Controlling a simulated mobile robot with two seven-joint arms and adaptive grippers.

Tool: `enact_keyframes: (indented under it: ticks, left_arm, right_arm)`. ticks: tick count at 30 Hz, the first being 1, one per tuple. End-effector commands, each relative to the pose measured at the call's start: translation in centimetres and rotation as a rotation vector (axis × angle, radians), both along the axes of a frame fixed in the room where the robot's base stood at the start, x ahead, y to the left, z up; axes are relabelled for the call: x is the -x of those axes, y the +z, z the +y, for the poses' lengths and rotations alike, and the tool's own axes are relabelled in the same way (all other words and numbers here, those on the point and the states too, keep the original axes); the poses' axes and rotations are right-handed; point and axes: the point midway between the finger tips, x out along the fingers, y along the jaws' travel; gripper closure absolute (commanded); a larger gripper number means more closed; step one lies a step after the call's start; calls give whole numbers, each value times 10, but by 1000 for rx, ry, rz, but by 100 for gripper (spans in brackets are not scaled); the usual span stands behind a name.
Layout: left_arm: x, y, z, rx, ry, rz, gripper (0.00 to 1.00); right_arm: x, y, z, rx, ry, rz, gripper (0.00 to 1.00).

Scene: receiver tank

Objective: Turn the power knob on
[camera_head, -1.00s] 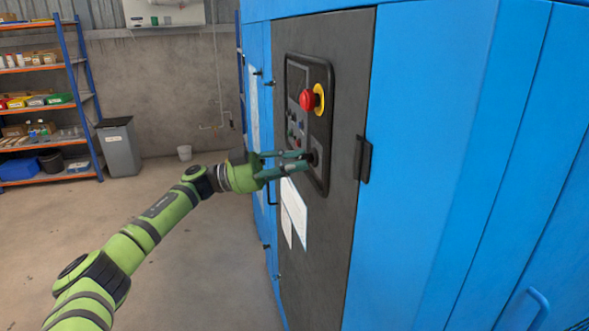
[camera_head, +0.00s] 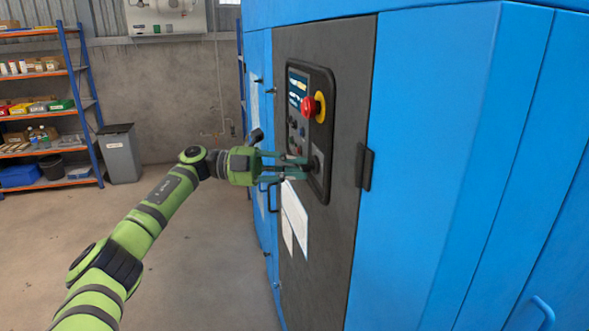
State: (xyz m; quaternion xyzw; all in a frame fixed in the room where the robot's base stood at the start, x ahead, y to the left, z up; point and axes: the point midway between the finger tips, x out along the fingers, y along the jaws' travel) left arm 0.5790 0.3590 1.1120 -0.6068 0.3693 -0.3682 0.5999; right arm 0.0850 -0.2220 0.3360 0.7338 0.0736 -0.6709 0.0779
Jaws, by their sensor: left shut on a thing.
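The black power knob (camera_head: 317,163) sits low on the dark control panel (camera_head: 325,185) of the blue cabinet, partly hidden by my fingers. My left gripper (camera_head: 304,166) reaches in from the left and its fingertips are shut on the knob. The panel's screen (camera_head: 298,89) shows lit coloured content. The exact angle of the knob is hard to make out behind the fingers. My right gripper is not in the view.
A red emergency stop button (camera_head: 308,107) on a yellow ring sticks out above the knob. A black door handle (camera_head: 364,167) is to the right. Paper sheets (camera_head: 295,215) hang below the panel. The floor at left is clear up to a grey bin (camera_head: 120,155) and shelves.

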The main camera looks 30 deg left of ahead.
Motion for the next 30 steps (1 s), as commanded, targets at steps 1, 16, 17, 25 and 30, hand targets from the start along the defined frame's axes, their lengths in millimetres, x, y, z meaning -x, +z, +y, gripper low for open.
enact_keyframes:
  ticks: [1,16,17,25,30]
  left_arm:
    - [1,6,-1,-1,-4,-17,100]
    - [1,4,-1,-14,-7,-23,100]
    - [1,4,-1,-14,-7,-23,67]
    - [1,1,-1,-16,-4,-18,57]
    - [2,1,4,-17,-1,-15,57]
  right_arm:
    - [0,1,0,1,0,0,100]
    - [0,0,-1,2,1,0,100]
    - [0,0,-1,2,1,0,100]
    - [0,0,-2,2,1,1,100]
    - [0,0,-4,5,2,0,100]
